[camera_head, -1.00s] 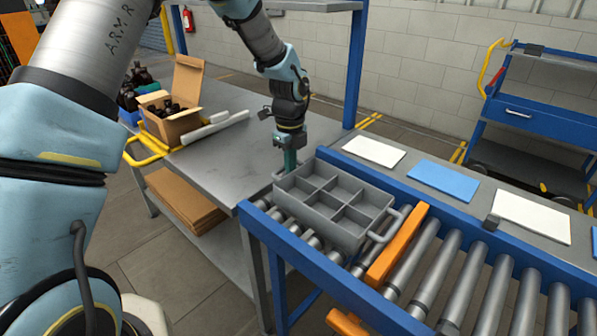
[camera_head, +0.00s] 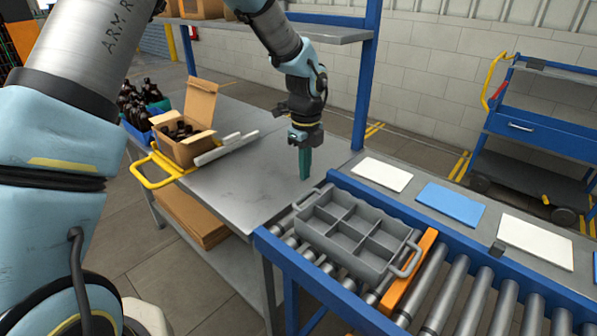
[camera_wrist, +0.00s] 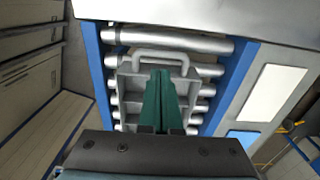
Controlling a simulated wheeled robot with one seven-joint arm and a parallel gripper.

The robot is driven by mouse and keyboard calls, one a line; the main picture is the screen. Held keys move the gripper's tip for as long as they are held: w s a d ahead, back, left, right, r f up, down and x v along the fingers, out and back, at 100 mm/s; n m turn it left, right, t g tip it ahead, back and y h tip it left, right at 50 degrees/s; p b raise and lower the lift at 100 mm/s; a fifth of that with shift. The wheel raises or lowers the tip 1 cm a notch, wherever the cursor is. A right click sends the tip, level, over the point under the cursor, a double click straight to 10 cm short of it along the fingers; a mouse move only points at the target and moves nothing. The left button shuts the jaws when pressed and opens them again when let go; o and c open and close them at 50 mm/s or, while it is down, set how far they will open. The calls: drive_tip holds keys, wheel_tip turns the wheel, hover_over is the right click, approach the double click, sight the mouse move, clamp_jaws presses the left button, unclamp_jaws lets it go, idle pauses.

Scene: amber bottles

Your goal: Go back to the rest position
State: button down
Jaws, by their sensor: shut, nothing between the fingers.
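My gripper (camera_head: 305,165) hangs fingers down, with its green fingers shut and nothing between them. It is over the right end of the grey metal table (camera_head: 245,185), near the back left corner of the grey divided crate. In the wrist view its fingers (camera_wrist: 162,95) point toward the crate, which lies beyond them. The grey crate (camera_head: 352,235) sits on the roller conveyor, and its compartments look empty. Its handle and near wall also show in the wrist view (camera_wrist: 130,85), partly hidden by the fingers. My gripper is apart from the crate.
A cardboard box (camera_head: 183,145) of dark bottles stands on the table's left part, beside a blue bin (camera_head: 140,118) of amber bottles. An orange bar (camera_head: 408,275) crosses the rollers. White and blue panels (camera_head: 450,204) lie behind the conveyor. A shelf post (camera_head: 366,90) stands behind my gripper.

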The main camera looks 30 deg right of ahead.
drive_tip(key=w+a+r+n+b, duration=0.1)
drive_tip(key=w+a+r+n, duration=0.1)
drive_tip(key=a+n, duration=0.45)
drive_tip(key=w+a+r+n, duration=0.2)
drive_tip(key=a+n, duration=0.2)
drive_tip(key=a, duration=0.6)
drive_tip(key=w+a+r+n+b, duration=0.1)
drive_tip(key=w+a+r+n, duration=0.1)
drive_tip(key=a+n, duration=0.5)
drive_tip(key=s+a+n, duration=0.3)
drive_tip(key=a+n, duration=0.4)
drive_tip(key=a, duration=0.1)
drive_tip(key=s+a+n+t, duration=0.1)
drive_tip(key=s+a+n, duration=0.3)
drive_tip(key=a, duration=0.5)
drive_tip(key=r+n, duration=0.1)
drive_tip(key=n, duration=0.1)
drive_tip(key=shift+a+n+t, duration=0.25)
drive_tip(key=shift+n+t, duration=0.05)
drive_tip(key=shift+n, duration=0.05)
